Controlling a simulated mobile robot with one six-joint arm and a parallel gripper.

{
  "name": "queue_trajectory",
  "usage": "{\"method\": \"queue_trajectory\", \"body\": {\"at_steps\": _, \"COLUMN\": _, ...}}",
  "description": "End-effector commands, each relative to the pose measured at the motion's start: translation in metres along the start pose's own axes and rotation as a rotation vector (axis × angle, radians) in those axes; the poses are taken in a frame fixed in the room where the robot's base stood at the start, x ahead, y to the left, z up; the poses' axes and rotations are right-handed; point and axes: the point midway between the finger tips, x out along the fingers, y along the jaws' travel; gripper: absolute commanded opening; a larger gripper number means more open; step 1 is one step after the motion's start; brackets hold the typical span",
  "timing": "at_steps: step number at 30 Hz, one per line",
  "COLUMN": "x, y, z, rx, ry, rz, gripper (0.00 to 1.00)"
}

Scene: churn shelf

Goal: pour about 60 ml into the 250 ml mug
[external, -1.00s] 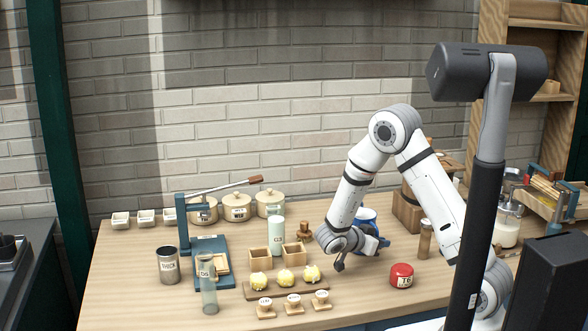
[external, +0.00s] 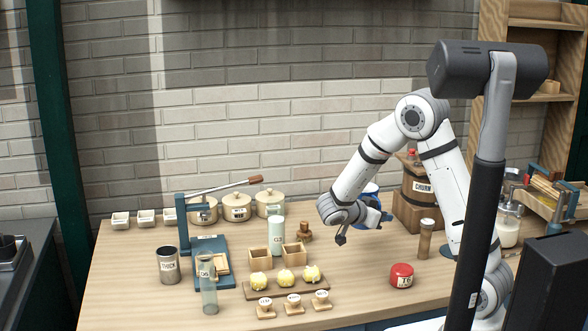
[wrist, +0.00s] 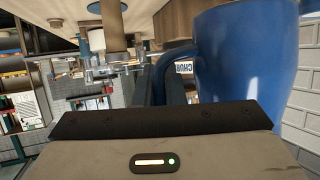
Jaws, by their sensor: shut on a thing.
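A blue mug (external: 371,189) shows partly behind my wrist in the external view. The blue mug (wrist: 240,55) also fills the right of the wrist view, large and close, with its handle toward the left. My gripper (external: 381,216) is shut on the blue mug, seemingly at the handle; the fingertips are mostly hidden. The mug appears to be held above the table.
A wooden churn (external: 418,205) stands right of the mug. To the left are a pale bottle (external: 276,238), wooden boxes, stamps, a clear glass (external: 208,287) and a tin (external: 168,265).

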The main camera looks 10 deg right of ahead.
Motion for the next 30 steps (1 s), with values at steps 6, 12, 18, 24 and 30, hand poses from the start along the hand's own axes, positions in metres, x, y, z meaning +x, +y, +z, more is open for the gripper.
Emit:
{"method": "queue_trajectory", "body": {"at_steps": 6, "x": 0.007, "y": -0.009, "z": -0.014, "rx": -0.013, "ry": -0.002, "rz": -0.039, "gripper": 0.00}}
{"method": "queue_trajectory", "body": {"at_steps": 12, "x": 0.040, "y": -0.037, "z": -0.032, "rx": -0.076, "ry": -0.003, "rz": -0.186, "gripper": 0.00}}
{"method": "queue_trajectory", "body": {"at_steps": 18, "x": 0.070, "y": -0.063, "z": -0.045, "rx": -0.152, "ry": -0.005, "rz": -0.368, "gripper": 0.00}}
{"method": "queue_trajectory", "body": {"at_steps": 24, "x": 0.088, "y": -0.083, "z": -0.050, "rx": -0.220, "ry": -0.008, "rz": -0.531, "gripper": 0.00}}
{"method": "queue_trajectory", "body": {"at_steps": 30, "x": 0.097, "y": -0.104, "z": -0.054, "rx": -0.280, "ry": -0.011, "rz": -0.682, "gripper": 0.00}}
